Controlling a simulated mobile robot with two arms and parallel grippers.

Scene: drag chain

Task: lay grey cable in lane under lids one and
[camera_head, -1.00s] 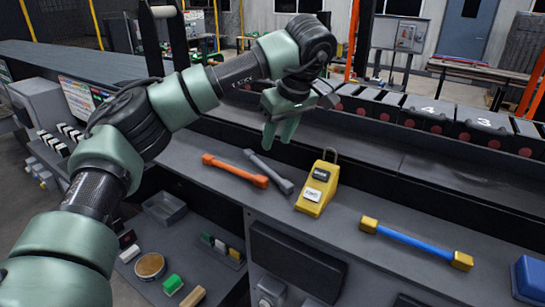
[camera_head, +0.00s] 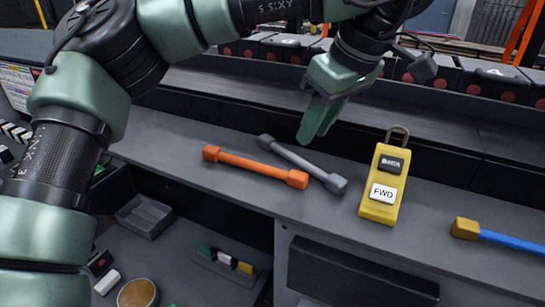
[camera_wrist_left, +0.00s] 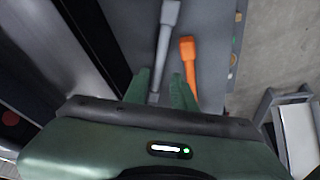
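The grey cable (camera_head: 300,163), a bar with block ends, lies slanted on the grey bench shelf, close to the orange bar. My left gripper (camera_head: 316,136) points down above and behind the grey cable, with its green fingers empty. In the left wrist view the fingers (camera_wrist_left: 161,82) are apart, and the grey cable (camera_wrist_left: 163,45) runs ahead of and below the gap between them. The drag chain's dark lids (camera_head: 445,68), with red discs along the side, run along the back. Its lane is not visible inside. My right gripper is not in view.
An orange bar (camera_head: 255,168) lies left of the grey cable. A yellow lock-like block (camera_head: 382,185) marked FWD stands to its right. A blue bar (camera_head: 515,242) with a yellow end lies further right. A raised ledge separates the shelf from the chain.

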